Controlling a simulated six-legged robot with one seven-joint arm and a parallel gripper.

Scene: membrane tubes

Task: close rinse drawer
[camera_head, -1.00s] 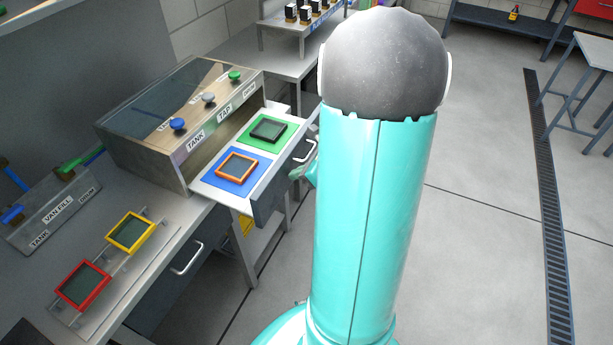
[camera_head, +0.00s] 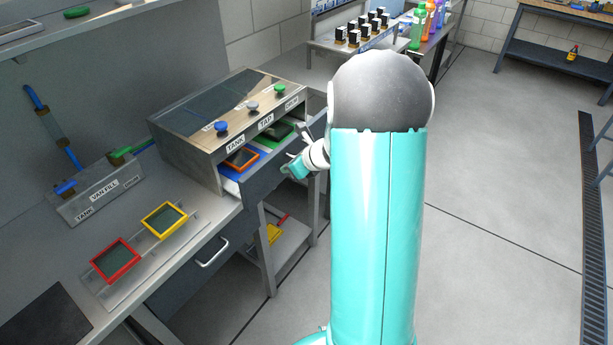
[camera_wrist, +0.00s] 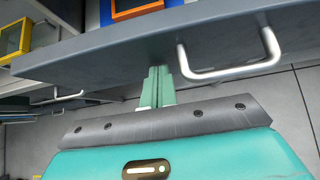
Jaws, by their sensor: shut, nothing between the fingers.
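In the wrist view the grey drawer front (camera_wrist: 110,57) runs across the top, with a metal bar handle (camera_wrist: 232,66). My gripper (camera_wrist: 157,72) is shut and empty, its tips at the drawer front left of the handle; I cannot tell whether they touch.
The unit's top (camera_head: 215,97) carries blue, grey and green knobs. Red (camera_head: 115,261) and yellow (camera_head: 164,220) framed pieces sit on a rack on the counter. A lower drawer with a handle (camera_head: 212,252) is below. Open floor (camera_head: 480,200) lies to the right.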

